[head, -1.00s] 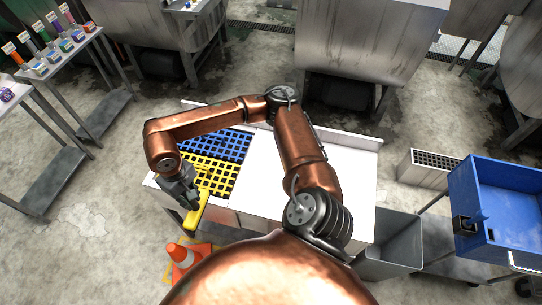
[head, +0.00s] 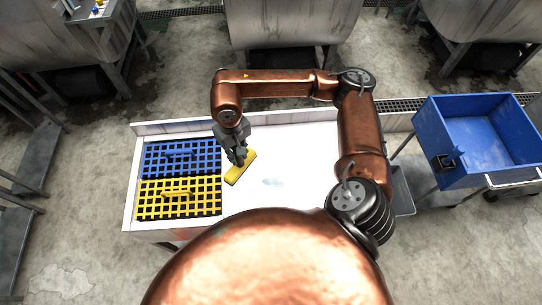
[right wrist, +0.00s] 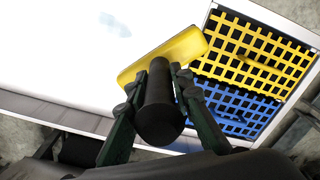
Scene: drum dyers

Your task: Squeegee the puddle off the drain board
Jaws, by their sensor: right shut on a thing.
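The white drain board (head: 310,150) lies ahead of me, with a small pale bluish puddle (head: 273,183) near its middle. The puddle also shows in the right wrist view (right wrist: 115,26). My right gripper (head: 238,158) is shut on the black handle (right wrist: 160,100) of a squeegee with a yellow head (head: 240,168). The squeegee head is over the board, left of the puddle and apart from it, beside the gratings. I cannot tell whether the head touches the board. My left gripper is out of view.
A blue grating (head: 180,158) and a yellow grating (head: 178,198) fill the left end of the board. A raised lip (head: 180,126) runs along its back. A blue cart (head: 485,140) stands at the right. The board right of the puddle is clear apart from my arm.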

